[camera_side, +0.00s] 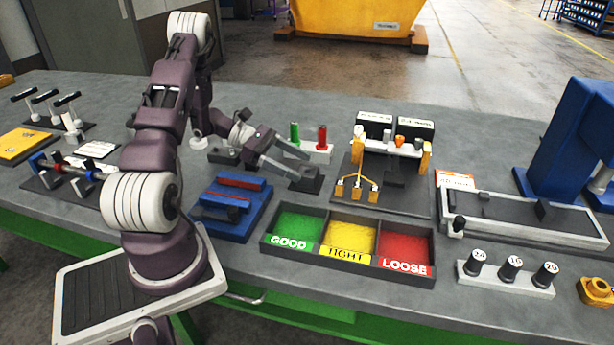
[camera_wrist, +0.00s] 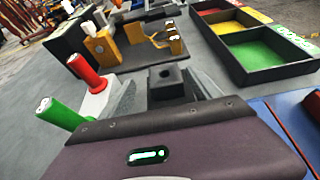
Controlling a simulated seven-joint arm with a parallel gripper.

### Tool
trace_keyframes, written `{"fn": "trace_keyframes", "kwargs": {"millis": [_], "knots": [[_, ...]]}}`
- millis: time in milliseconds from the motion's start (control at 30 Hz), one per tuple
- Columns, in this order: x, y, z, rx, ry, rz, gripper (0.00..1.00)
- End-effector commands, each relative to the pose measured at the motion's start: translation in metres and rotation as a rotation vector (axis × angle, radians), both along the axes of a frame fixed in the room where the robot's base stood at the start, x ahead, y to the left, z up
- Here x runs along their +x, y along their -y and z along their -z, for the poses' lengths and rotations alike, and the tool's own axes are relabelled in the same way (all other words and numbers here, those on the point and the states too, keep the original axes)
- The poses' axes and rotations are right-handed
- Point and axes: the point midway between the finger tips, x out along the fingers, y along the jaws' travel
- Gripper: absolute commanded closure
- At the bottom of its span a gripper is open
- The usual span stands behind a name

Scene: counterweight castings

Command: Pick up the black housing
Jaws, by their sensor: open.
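The black housing (camera_side: 306,183) is a small dark block on the grey bench, just behind the sorting tray. In the wrist view the black housing (camera_wrist: 167,77) shows a square top with a round hole, on a wider dark base. My gripper (camera_side: 305,169) is open and low over the bench, its fingertips at the housing. In the wrist view the fingers of my gripper (camera_wrist: 167,91) stand left and right of the housing's near part. I cannot tell whether they touch it. The housing's near lower side is hidden by my gripper.
A white block holds a green plug (camera_side: 295,132) and a red plug (camera_side: 322,137) close behind my gripper. The GOOD, TIGHT and LOOSE tray (camera_side: 350,265) lies in front. A blue fixture (camera_side: 230,205) stands left, and a yellow-fitted fixture plate (camera_side: 345,200) right.

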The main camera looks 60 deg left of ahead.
Motion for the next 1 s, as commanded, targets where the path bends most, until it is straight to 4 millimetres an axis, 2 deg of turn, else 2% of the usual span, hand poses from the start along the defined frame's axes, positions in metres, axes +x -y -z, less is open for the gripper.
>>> {"fn": "trace_keyframes", "kwargs": {"millis": [167,300,400,667,1000], "knots": [[0.013,0.016,0.009,-0.005,-0.002,-0.002,0.27],[0.027,0.039,0.016,-0.006,-0.004,0.001,0.27],[0.038,0.049,0.021,-0.003,0.0,0.001,0.27],[0.042,0.052,0.024,-0.001,-0.001,0.0,0.27],[0.041,0.052,0.023,-0.001,-0.001,0.0,0.92]]}}
